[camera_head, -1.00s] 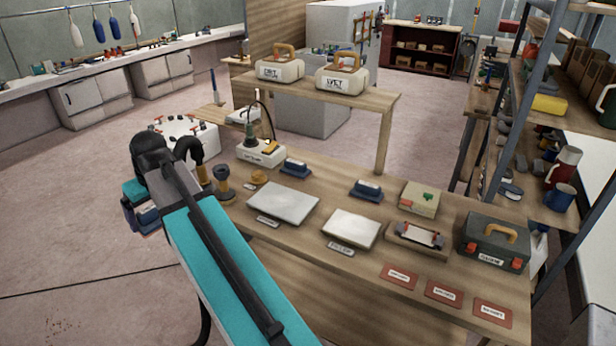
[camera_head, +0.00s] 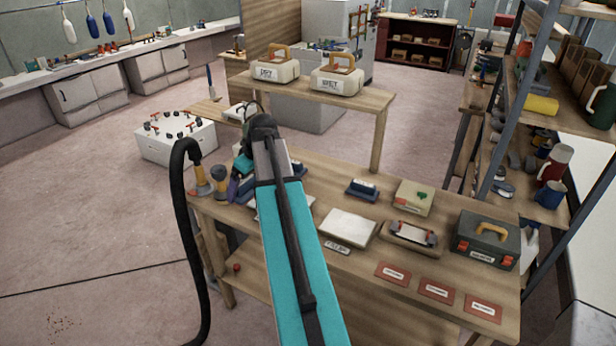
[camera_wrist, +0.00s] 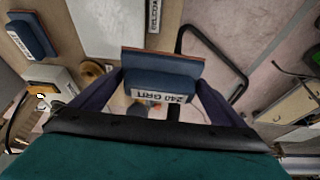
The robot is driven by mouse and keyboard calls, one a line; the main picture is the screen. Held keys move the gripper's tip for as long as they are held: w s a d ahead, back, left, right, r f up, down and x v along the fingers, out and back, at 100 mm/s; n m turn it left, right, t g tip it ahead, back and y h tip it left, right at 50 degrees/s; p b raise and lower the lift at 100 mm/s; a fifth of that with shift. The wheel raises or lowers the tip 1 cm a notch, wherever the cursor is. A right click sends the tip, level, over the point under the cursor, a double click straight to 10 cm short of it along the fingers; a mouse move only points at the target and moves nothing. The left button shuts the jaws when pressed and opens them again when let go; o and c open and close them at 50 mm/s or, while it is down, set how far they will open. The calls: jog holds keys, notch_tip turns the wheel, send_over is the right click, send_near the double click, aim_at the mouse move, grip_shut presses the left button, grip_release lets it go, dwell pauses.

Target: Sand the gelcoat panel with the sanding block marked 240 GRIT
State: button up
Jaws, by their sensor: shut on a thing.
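My gripper (camera_wrist: 160,84) is shut on the blue sanding block (camera_wrist: 160,86), whose white label reads 240 GRIT in the wrist view. The block has a reddish-brown pad along one side. In the head view my gripper (camera_head: 238,188) is small and partly hidden by my arm, near the bench's left end. The pale gelcoat panel (camera_wrist: 108,27) lies beyond the held block in the wrist view, apart from it, with its label (camera_wrist: 154,14) partly cut off. In the head view my arm covers most of that panel.
Another blue sanding block (camera_wrist: 32,36) lies beside the panel; one more (camera_head: 362,189) lies farther right. A second pale panel (camera_head: 349,228), wooden holder (camera_head: 409,234), toolbox (camera_head: 486,238) and red cards (camera_head: 436,291) occupy the bench. A black hose (camera_head: 186,220) hangs at the left.

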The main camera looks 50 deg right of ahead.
jog(key=s+d+f+p, duration=0.1)
jog(key=s+d+p, duration=0.1)
jog(key=s+d, duration=1)
jog(key=d, duration=0.4)
jog(key=shift+d+f, duration=0.25)
jog(key=shift+f, duration=0.15)
jog(key=shift+f, duration=0.1)
